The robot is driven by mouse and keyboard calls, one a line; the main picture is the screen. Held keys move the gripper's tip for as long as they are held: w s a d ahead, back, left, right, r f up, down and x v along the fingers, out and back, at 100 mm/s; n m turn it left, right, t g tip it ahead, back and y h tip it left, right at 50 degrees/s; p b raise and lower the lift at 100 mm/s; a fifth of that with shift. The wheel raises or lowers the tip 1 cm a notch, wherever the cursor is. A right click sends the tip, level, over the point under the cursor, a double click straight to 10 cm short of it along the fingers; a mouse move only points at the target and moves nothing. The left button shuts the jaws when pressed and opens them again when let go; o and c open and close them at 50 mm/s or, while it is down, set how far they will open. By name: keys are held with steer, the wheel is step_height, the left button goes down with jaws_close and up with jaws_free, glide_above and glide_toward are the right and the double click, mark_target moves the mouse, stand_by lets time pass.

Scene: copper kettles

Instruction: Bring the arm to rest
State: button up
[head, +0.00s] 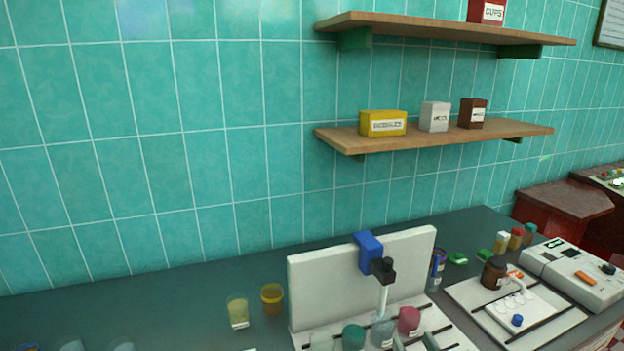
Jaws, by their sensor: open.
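My arm and my gripper do not show in the head view. The dark counter (150,300) runs along the tiled wall. On it stands a white upright panel (330,288) with a blue block (368,250), a black part (383,268) and a pale spout (383,298). Several cups stand below the spout, among them a pink cup (409,320) and a green cup (354,336). The lower edge of the picture cuts off part of this station.
A yellowish cup (237,311) and an amber cup (272,298) stand left of the panel. A white tray (465,292) with a brown jar (494,273) and a white device (572,273) lie to the right. Two wooden shelves (430,140) hold boxes above.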

steer(key=s+f+m+g+h, duration=0.2)
steer(key=s+f, duration=1.2)
steer(key=s, duration=0.3)
steer(key=s+f+n, duration=0.1)
steer(key=s+f, duration=0.1)
steer(key=s, duration=1.9)
steer(key=shift+a+g, duration=0.4)
